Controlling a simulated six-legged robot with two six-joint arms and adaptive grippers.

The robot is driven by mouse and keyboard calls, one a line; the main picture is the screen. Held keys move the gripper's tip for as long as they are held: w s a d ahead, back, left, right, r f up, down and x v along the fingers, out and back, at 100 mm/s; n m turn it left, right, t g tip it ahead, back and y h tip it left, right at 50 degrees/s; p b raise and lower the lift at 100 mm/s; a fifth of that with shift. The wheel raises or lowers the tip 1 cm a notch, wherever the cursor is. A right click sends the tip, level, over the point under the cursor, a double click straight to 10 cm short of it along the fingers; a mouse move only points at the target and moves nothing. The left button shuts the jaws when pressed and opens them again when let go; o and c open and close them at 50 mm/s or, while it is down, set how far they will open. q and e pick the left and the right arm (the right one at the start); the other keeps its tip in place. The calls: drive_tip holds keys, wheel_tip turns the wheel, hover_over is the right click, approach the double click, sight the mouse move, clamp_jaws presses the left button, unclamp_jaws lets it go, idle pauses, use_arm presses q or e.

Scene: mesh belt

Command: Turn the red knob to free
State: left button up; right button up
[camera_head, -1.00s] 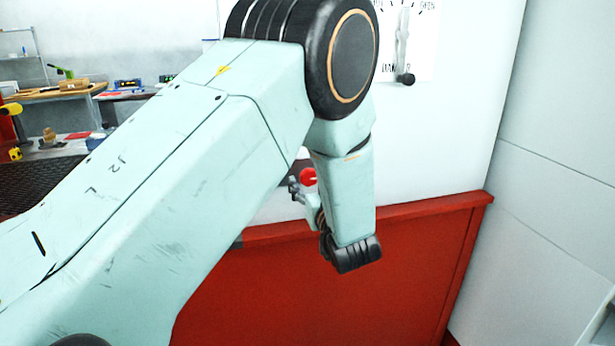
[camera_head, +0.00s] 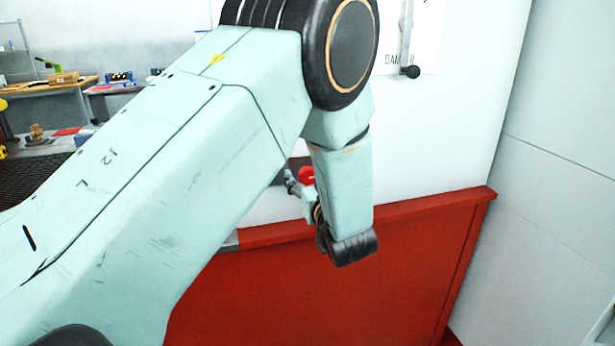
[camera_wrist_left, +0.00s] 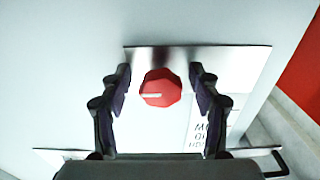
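The red knob (camera_wrist_left: 161,88) sits on a silver plate (camera_wrist_left: 235,65) on the white wall in the left wrist view. A pale pointer line on it points to the left. My left gripper (camera_wrist_left: 160,80) is open, with one finger on each side of the knob and a gap between each finger and the knob. In the head view the knob (camera_head: 306,175) shows as a small red patch, partly hidden by my left arm. My left gripper (camera_head: 292,183) is mostly hidden there. My right gripper is not in view.
A white panel with a black-tipped lever (camera_head: 411,72) is on the wall above right. A red ledge (camera_head: 430,207) runs below. In the left wrist view a printed label (camera_wrist_left: 200,130) is under the plate and a dark handle (camera_wrist_left: 275,165) is at lower right.

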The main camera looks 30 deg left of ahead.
use_arm(q)
drive_tip(key=shift+s+d+r, duration=0.15)
drive_tip(key=shift+s+d, duration=0.05)
drive_tip(key=shift+s, duration=0.05)
drive_tip(key=c, duration=1.1)
